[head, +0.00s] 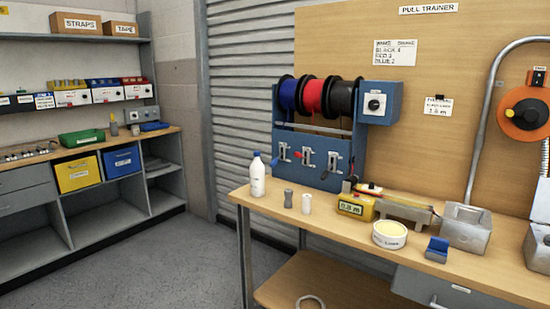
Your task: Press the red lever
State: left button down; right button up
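The red lever (299,167) is the middle one of three small levers on the front of a blue wire-reel stand (311,179) at the back of the workbench. A blue-handled lever (278,161) is to its left and a dark-handled lever (324,174) to its right. Above them hang a blue reel (289,94), a red reel (312,97) and a black reel (342,99). Neither of my grippers is in view, and nothing touches the levers.
A round tub (389,234) and metal box (466,229) stand right. Open floor (170,260) lies left.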

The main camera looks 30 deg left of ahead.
aim_at(297, 155)
jog(key=z, duration=0.05)
jog(key=k, duration=0.2)
jog(key=u, duration=0.8)
jog(key=i, duration=1.2)
jog(key=z, duration=0.75)
